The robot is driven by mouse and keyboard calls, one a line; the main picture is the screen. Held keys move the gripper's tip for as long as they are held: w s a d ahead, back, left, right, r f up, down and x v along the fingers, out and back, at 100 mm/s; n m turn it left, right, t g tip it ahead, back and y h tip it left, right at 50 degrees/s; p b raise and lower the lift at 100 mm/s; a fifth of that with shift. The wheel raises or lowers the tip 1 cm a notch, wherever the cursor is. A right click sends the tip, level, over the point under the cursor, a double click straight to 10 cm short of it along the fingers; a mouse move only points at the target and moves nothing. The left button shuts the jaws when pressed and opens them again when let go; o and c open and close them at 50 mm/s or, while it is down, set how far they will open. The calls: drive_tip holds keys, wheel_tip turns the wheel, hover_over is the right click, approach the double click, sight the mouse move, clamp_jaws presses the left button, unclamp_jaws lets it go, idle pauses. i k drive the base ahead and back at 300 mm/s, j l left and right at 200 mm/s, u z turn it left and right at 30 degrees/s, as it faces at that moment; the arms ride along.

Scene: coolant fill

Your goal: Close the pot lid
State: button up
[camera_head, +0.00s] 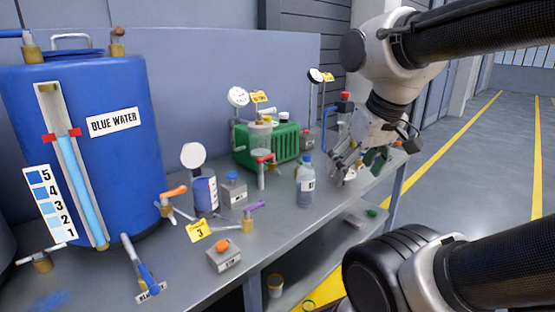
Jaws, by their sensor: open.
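A small blue pot (205,196) stands on the grey bench left of centre. A white round disc (193,155) stands upright above it; it looks like the pot's lid, raised open, but I cannot see the hinge clearly. My gripper (343,172) is at the right end of the bench, well to the right of the pot and pointing down. It is open, and I see nothing held in it. A grey-blue bottle (305,185) stands just left of my gripper.
A large blue tank (85,140) marked BLUE WATER fills the left. A green machine (280,143) with gauges stands behind the bottle. Button boxes (223,256), valves with coloured handles, and a yellow tag (198,231) lie around the pot. The bench's front edge is close to them.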

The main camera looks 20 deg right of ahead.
sight(193, 155)
drive_tip(key=i+l+u, duration=0.15)
drive_tip(key=l, duration=0.25)
drive_tip(key=i+l+u, duration=0.2)
drive_tip(key=l, duration=0.2)
drive_tip(key=l+u, duration=0.15)
drive_tip(key=l, duration=0.25)
drive_tip(key=i+l+u, duration=0.15)
drive_tip(key=l, duration=0.3)
